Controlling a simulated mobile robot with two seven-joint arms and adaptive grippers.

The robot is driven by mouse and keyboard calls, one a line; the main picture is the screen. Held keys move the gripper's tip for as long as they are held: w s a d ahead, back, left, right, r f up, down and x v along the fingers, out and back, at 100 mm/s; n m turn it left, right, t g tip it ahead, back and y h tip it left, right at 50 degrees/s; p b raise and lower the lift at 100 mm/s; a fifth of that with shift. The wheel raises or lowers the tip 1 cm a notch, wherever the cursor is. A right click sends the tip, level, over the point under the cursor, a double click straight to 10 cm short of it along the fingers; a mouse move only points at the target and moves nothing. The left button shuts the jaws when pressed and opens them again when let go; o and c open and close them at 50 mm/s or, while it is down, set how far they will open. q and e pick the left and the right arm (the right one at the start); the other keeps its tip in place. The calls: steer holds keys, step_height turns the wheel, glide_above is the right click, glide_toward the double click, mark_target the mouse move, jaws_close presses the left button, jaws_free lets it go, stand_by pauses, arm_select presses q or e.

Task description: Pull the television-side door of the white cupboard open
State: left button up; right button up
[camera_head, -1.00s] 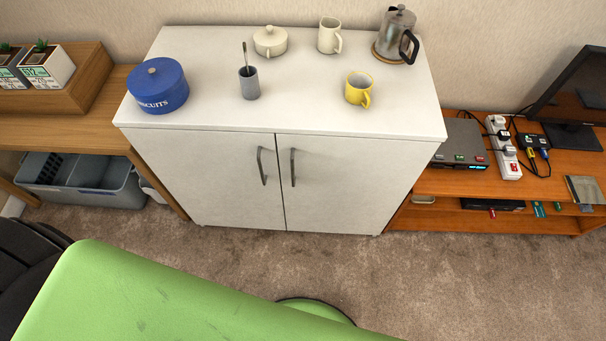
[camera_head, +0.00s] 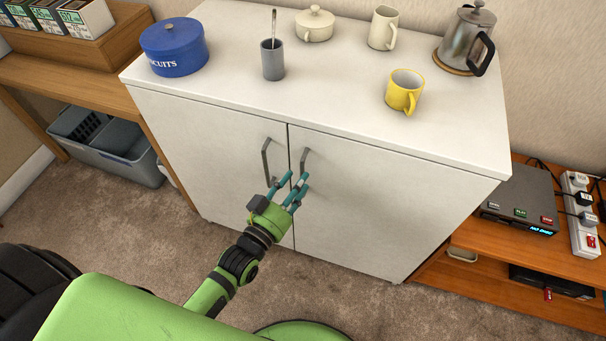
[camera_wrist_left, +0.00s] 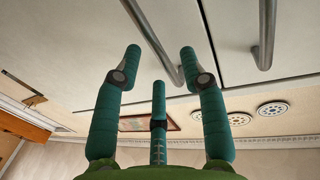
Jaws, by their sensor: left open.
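The white cupboard (camera_head: 235,100) stands with both doors shut. Its television-side door (camera_head: 380,205) is the right one in the head view, with a grey bar handle (camera_head: 304,160) near the middle seam. The other door (camera_head: 205,150) has a matching handle (camera_head: 266,160). My left gripper (camera_head: 292,182) is open, its teal fingers just below the two handles and nearest the lower end of the right one. In the left wrist view, one bar handle (camera_wrist_left: 150,40) ends between the spread fingers (camera_wrist_left: 160,70); contact is unclear. My right gripper is out of view.
On the cupboard top are a blue biscuit tin (camera_head: 174,47), a grey cup (camera_head: 272,62), a yellow mug (camera_head: 404,92) and a coffee press (camera_head: 467,38). A wooden bench (camera_head: 480,240) with a set-top box (camera_head: 517,198) stands to the right. Carpet (camera_head: 330,295) in front is clear.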

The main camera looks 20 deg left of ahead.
arm_select(q)
steer(key=x, duration=0.3)
steer(key=shift+w+d, duration=0.1)
steer(key=shift+w, duration=0.15)
steer(key=shift+c, duration=0.4)
jaws_close()
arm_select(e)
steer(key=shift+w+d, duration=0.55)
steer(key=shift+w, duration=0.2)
